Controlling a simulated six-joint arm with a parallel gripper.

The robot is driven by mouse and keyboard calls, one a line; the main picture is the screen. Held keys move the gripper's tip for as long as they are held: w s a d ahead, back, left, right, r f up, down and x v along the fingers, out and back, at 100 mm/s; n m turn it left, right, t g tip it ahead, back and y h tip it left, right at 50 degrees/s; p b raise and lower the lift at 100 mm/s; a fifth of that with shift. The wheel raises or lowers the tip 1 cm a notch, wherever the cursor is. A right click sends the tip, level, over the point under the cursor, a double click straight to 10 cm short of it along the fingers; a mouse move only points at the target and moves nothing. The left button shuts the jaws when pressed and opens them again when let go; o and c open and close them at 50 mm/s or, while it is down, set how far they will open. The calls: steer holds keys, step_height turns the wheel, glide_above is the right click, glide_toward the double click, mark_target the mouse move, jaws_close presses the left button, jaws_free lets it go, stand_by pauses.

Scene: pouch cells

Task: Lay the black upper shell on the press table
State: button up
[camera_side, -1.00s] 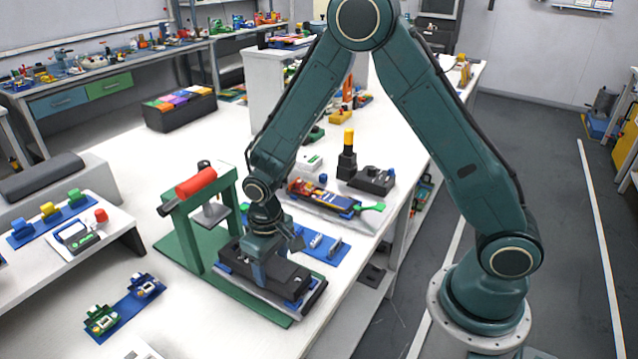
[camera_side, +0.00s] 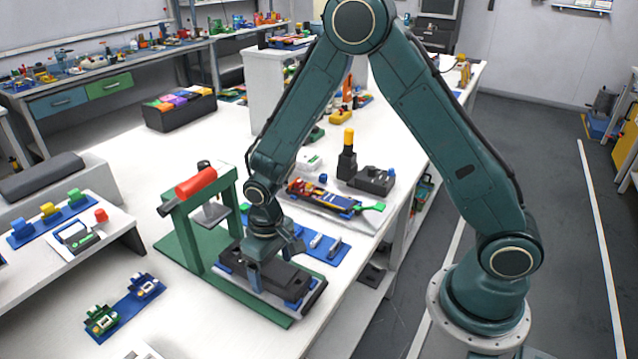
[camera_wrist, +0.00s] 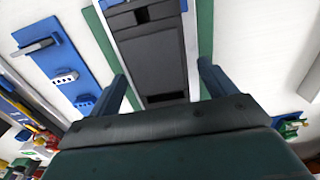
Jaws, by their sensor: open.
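The black upper shell (camera_side: 287,277) lies flat at the green press (camera_side: 195,232), on top of a grey plate with blue parts at its edges. It also shows in the wrist view (camera_wrist: 150,60) as a long dark panel. My gripper (camera_side: 270,265) is just over the shell. In the wrist view my gripper (camera_wrist: 162,80) has its two blue fingers apart, one on each side of the shell, with a visible gap on the right. The fingers hide part of the shell in the side view.
The press's red roller (camera_side: 196,182) and upright frame stand close left of my gripper. A blue strip with small parts (camera_side: 322,246) lies to the right. A tray with a coloured pack (camera_side: 325,198) is behind.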

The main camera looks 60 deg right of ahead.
mark_target(272, 267)
step_height(272, 267, up, 14)
steer(key=shift+f, duration=0.15)
stand_by(0.6)
stand_by(0.7)
